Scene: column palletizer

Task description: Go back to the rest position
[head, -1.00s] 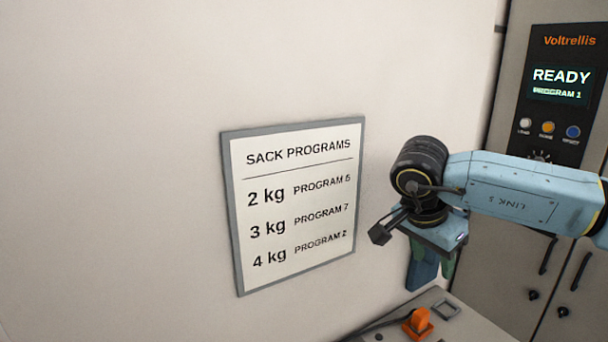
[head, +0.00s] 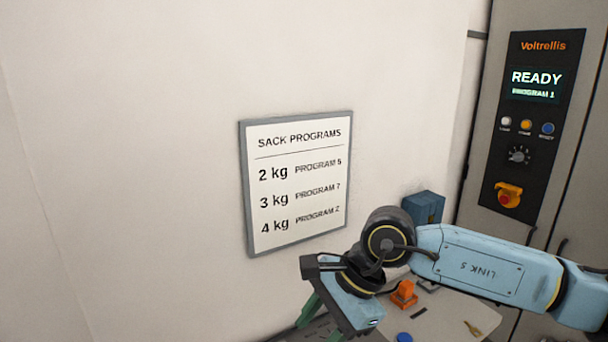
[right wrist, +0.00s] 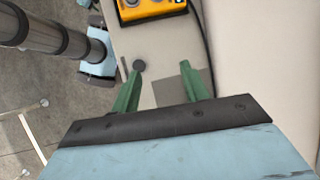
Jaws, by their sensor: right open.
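My right gripper (head: 310,315) is low in the head view, in front of the wall and to the left of the worktop. In the right wrist view its two green fingers (right wrist: 160,85) stand well apart with nothing between them, above a pale surface. What seems to be my left arm's dark wrist and light-blue gripper body (right wrist: 97,55) shows at the upper left of the right wrist view. Its fingers cannot be made out. It is not in the head view.
A sack programs sign (head: 297,185) hangs on the wall. A cabinet panel (head: 530,120) reads READY, PROGRAM 1. The worktop (head: 440,315) below holds an orange item (head: 404,295) and a blue disc (head: 404,337). A blue block (head: 423,207) shows behind my arm. A yellow device (right wrist: 155,8) is ahead.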

